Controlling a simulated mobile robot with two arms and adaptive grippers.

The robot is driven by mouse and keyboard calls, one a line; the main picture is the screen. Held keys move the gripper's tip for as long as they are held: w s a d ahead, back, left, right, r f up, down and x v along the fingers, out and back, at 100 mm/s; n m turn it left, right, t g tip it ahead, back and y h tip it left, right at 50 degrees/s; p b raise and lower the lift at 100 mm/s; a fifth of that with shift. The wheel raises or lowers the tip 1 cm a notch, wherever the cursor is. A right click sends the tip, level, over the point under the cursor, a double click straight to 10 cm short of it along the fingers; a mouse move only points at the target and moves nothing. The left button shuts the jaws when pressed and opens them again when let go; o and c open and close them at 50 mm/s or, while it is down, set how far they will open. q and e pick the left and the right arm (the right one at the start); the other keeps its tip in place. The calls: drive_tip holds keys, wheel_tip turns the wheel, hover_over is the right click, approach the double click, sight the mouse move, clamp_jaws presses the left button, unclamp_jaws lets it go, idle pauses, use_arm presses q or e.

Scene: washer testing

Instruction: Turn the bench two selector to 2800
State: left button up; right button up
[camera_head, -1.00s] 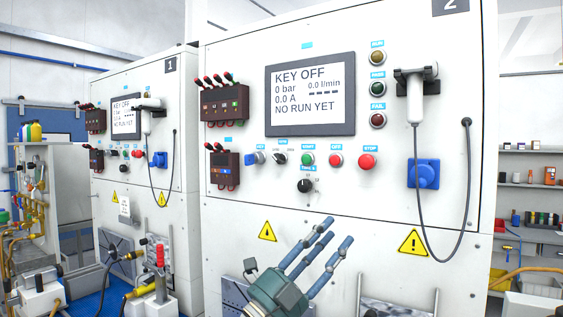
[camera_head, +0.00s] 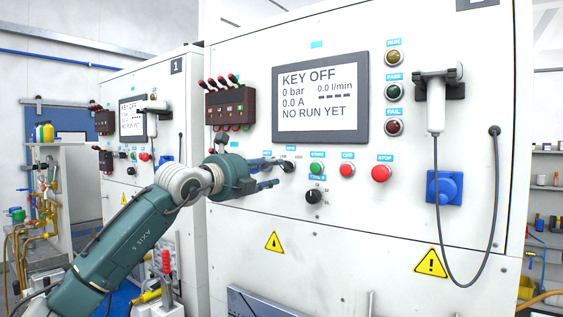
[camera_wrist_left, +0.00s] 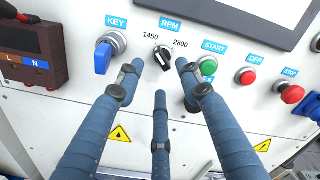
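The bench two RPM selector (camera_wrist_left: 163,58) is a small black knob with a light pointer mark, between the labels 1450 and 2800 in the left wrist view. Its mark seems to lean toward 1450. In the head view the selector (camera_head: 288,167) sits below the screen, just beyond my left fingertips. My left gripper (camera_head: 270,172) reaches in from the left, fingers toward the panel. In the left wrist view its blue fingers (camera_wrist_left: 159,80) are spread and empty, around and just below the selector; contact cannot be told. My right gripper is not in view.
A blue key switch (camera_wrist_left: 103,58) is left of the selector. The green start button (camera_wrist_left: 207,66), red OFF button (camera_wrist_left: 246,77) and red stop button (camera_wrist_left: 291,94) are to its right. Another black knob (camera_head: 314,197) is below. The screen (camera_head: 321,97) reads KEY OFF.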

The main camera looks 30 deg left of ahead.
sight(286, 167)
use_arm(q)
drive_tip(key=w+p, duration=0.1)
drive_tip(key=w, duration=0.2)
drive_tip(key=w+p, duration=0.1)
drive_tip(key=w, duration=0.1)
drive_tip(key=shift+w+d+p, duration=0.35)
drive_tip(key=shift+d, duration=0.05)
drive_tip(key=shift+f, duration=0.1)
clamp_jaws()
